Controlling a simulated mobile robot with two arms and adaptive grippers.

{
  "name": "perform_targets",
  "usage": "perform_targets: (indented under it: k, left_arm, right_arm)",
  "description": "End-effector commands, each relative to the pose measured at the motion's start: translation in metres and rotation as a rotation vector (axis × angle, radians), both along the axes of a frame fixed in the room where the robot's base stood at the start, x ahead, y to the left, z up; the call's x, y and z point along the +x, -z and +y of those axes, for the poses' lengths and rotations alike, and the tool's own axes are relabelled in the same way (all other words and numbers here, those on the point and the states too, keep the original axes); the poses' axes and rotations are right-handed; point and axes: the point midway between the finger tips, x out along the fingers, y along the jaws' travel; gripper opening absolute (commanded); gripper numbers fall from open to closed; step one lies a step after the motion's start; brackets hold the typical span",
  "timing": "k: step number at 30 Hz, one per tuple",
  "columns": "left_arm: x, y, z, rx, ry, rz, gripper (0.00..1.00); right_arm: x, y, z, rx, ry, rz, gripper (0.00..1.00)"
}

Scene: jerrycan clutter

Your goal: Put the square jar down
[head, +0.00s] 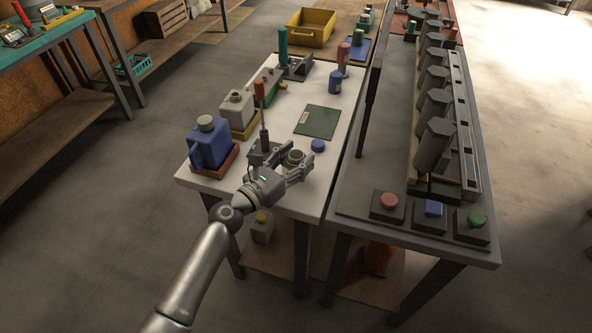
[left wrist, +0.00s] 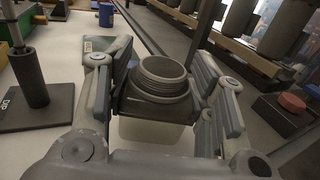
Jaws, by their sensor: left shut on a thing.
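The square jar (head: 294,157) is grey, with a round, open, threaded neck and no lid on it. My left gripper (head: 287,163) is shut on it over the near part of the white table (head: 200,178). In the left wrist view the jar (left wrist: 162,106) stands upright between the two fingers (left wrist: 160,85), its neck above them. Pale table surface shows below its near edge. I cannot tell whether its base touches the table. My right gripper is not in view.
A blue round cap (head: 317,146) lies just beyond the jar. A red-handled tool (head: 259,91) stands upright behind my gripper. A blue canister (head: 208,148) sits in a red tray at left. A dark green mat (head: 318,121) lies farther back. The grey bench (head: 352,185) adjoins at right.

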Motion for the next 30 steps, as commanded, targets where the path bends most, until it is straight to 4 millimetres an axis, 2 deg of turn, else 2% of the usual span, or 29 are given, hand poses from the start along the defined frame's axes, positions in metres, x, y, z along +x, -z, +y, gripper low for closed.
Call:
perform_targets:
  k: [1, 5, 17, 18, 21, 23, 30]
  left_arm:
    - [0.0, 0.013, -0.002, 0.0, 0.0, 0.001, 0.17]
    - [0.0, 0.03, -0.002, -0.001, 0.0, 0.002, 0.17]
    - [0.0, 0.034, -0.001, -0.001, 0.001, 0.001, 0.17]
    - [0.0, 0.035, -0.001, 0.0, 0.001, 0.001, 0.51]
    - [0.0, 0.034, -0.001, 0.001, 0.001, 0.002, 0.63]
    - [0.0, 0.034, -0.001, 0.001, 0.001, 0.002, 0.71]
    - [0.0, 0.034, -0.001, 0.0, 0.001, 0.001, 0.71]
  right_arm:
    - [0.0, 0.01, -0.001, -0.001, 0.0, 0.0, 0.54]
    - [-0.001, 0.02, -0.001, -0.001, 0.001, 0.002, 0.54]
    - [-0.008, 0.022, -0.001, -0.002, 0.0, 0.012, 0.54]
    - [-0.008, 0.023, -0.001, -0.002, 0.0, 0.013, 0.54]
    - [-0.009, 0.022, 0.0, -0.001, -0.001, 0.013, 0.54]
    - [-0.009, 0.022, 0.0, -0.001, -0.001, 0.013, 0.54]
    - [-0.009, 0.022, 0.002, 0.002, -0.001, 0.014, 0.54]
